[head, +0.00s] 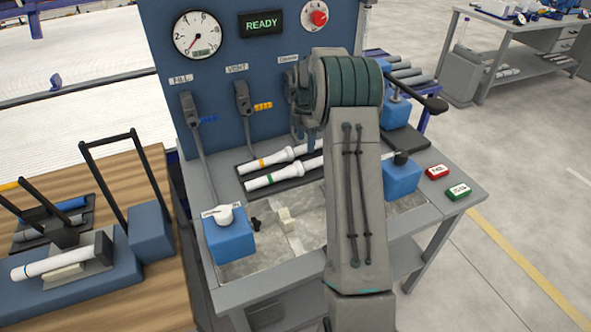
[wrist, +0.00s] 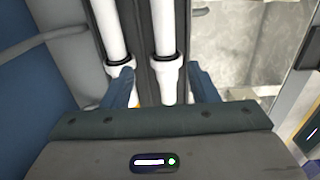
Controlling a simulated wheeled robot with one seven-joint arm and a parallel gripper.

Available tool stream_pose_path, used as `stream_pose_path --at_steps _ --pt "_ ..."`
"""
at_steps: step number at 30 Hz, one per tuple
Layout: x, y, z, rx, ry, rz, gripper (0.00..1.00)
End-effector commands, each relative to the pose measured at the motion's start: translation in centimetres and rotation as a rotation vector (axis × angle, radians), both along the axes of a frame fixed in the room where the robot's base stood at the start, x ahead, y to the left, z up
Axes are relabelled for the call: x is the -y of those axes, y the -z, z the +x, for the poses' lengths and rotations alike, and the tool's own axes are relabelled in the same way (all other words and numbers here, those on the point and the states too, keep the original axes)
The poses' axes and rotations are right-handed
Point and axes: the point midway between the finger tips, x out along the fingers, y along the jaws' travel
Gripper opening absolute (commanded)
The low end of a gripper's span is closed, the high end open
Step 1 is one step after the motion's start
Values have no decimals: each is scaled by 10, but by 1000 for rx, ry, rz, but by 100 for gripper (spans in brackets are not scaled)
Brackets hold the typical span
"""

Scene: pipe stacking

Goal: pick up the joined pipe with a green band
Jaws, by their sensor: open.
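The white joined pipe with a green band (head: 291,174) lies on a dark tray on the bench, its right end hidden behind my arm in the head view. A similar pipe with an orange-yellow band (head: 281,157) lies parallel, nearer the blue panel. In the wrist view, my gripper (wrist: 161,82) is open, its blue fingers apart. The right-hand pipe (wrist: 166,45), which by its place is the green-banded one, runs between the fingers. The left finger overlaps the other pipe (wrist: 115,35) in the picture. Contact cannot be told. The green band is hidden in the wrist view.
The blue panel (head: 222,72) with gauge and levers rises behind the tray (head: 300,182). Blue blocks (head: 230,238) stand on the bench at left and right. Red (head: 437,172) and green (head: 458,191) buttons sit at the bench's right edge.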

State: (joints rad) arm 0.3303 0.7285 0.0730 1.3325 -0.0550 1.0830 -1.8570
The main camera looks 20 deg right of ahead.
Motion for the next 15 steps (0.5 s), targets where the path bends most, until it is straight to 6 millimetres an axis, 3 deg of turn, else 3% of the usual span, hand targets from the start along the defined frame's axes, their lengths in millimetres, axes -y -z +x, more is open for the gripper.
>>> stream_pose_path --at_steps 4,15 --pt "-1 27 -1 -3 0 1 53" --pt "-4 61 -6 -4 0 0 53"
